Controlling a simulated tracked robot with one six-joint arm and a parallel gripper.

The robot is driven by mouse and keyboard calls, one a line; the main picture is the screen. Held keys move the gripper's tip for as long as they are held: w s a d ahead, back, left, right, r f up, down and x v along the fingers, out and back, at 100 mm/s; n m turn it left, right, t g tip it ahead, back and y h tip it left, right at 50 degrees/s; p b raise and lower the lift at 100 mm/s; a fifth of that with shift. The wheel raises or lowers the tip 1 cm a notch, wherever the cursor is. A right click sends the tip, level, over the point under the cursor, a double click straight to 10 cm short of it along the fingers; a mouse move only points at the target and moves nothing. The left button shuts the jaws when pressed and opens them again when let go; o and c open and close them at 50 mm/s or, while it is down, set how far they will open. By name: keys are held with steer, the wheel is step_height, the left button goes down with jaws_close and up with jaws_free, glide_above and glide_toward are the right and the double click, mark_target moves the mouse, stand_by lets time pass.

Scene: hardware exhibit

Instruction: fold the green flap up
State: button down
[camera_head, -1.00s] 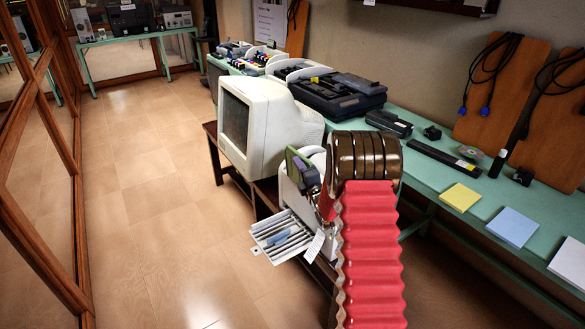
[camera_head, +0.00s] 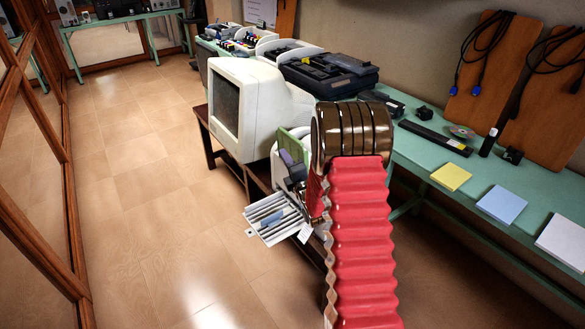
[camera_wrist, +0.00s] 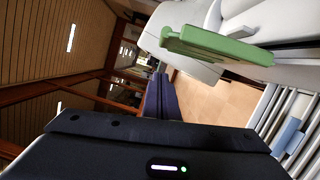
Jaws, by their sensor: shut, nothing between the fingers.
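The green flap (camera_wrist: 215,45) is a flat panel on a white device in the wrist view, seen nearly edge-on. In the head view the flap (camera_head: 298,138) stands partly behind my gripper, on the white device (camera_head: 303,183) beside the monitor. My gripper (camera_head: 287,158) shows as small purple-grey fingers close in front of the flap. In the wrist view my purple fingers (camera_wrist: 160,97) are together and empty, below and left of the flap with a visible gap. My arm hides part of the device.
A ribbed light tray (camera_head: 272,217) sticks out low at the device's front left. A CRT monitor (camera_head: 245,105) stands just behind the device. A green table (camera_head: 425,162) with several exhibits runs along the right. The wooden floor at left is clear.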

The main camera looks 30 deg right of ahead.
steer(key=s, duration=0.4)
steer(key=s+a, duration=0.1)
steer(key=s, duration=0.1)
stand_by(0.5)
